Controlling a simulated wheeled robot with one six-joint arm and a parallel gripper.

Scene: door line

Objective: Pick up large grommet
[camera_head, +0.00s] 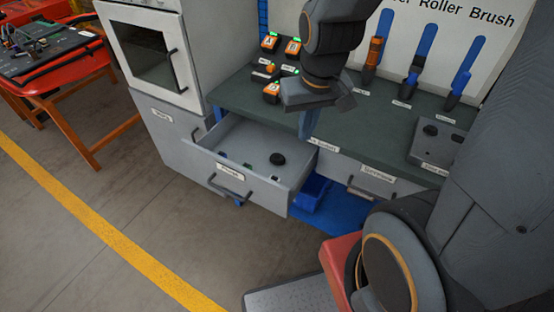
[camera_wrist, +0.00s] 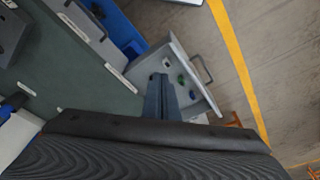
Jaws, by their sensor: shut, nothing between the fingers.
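A black round piece (camera_head: 277,159), which looks like a large grommet, lies on the floor of the open grey drawer (camera_head: 224,134). My gripper (camera_head: 308,134) is shut and empty, pointing down above the drawer's right rear edge, apart from the black piece. In the wrist view, my gripper's shut blue fingers (camera_wrist: 159,78) cover part of the drawer (camera_wrist: 209,100).
Small green, blue and pale parts (camera_wrist: 181,78) share the drawer. A blue bin (camera_head: 311,192) stands below, right of the drawer. Blue-handled tools (camera_head: 425,45) and black-and-orange devices (camera_head: 271,92) stand on the dark bench top (camera_head: 372,120). A grey cabinet (camera_head: 172,128) is left; floor in front is clear.

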